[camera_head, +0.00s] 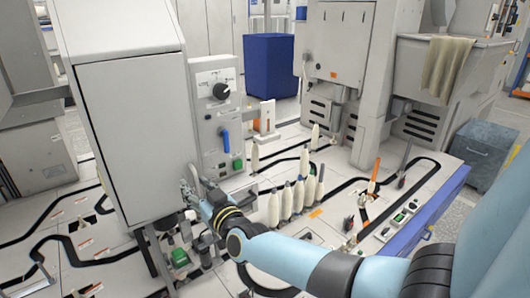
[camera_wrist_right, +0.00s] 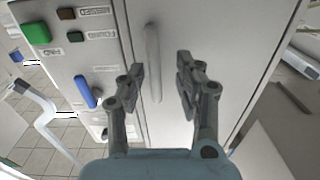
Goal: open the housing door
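The housing door (camera_head: 135,130) is the pale grey front of the tall cabinet at the left in the head view. It looks shut. In the right wrist view the door (camera_wrist_right: 235,45) fills the middle, with a vertical grey bar handle (camera_wrist_right: 152,55) on it. My right gripper (camera_head: 191,190) is at the lower right edge of the door. In the wrist view its fingers (camera_wrist_right: 160,85) are open, one on each side of the handle, with gaps visible. The handle is hard to make out in the head view. My left gripper is out of view.
Beside the door is a control panel (camera_head: 218,110) with a black knob, a blue lever (camera_head: 225,140) and coloured buttons. Several white bobbins (camera_head: 285,203) stand on the machine deck to the right, close to my right arm. A blue bin (camera_head: 270,65) is behind.

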